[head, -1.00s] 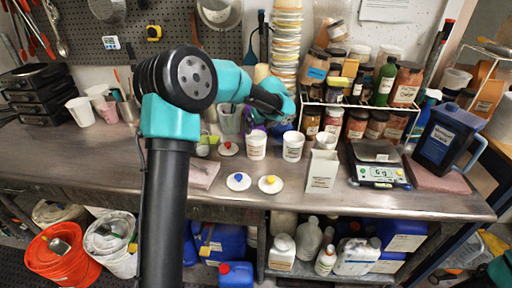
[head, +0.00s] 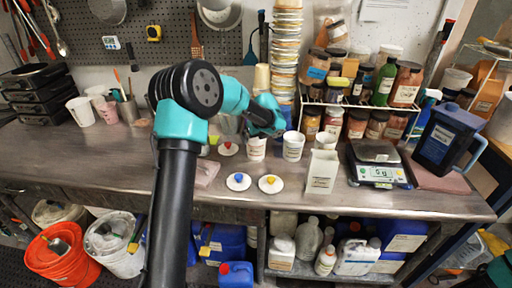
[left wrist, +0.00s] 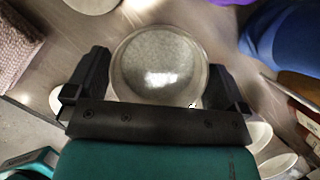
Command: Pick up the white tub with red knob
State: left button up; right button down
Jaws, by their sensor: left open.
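A white disc with a red knob (head: 228,149) lies on the metal bench in the head view, left of two white tubs. I see no knob on the near white tub (head: 256,149) or on the other tub (head: 293,146). My left gripper (head: 277,128) is above and behind these tubs, its fingertips hard to make out. In the left wrist view, my open left gripper (left wrist: 158,66) has its fingers either side of a round, greyish, see-through-looking vessel (left wrist: 157,62). I cannot tell whether it touches the vessel. My right gripper is not in view.
White discs with a blue knob (head: 238,181) and a yellow knob (head: 270,184) lie in front. A white square container (head: 322,172), a scale (head: 378,165) and a blue jug (head: 447,138) stand right. A tall cup stack (head: 287,55) and jars stand behind. The bench's front edge is clear.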

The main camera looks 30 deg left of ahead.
pick_arm(q)
jog(key=shift+x, duration=1.1)
jog(key=c, duration=0.8)
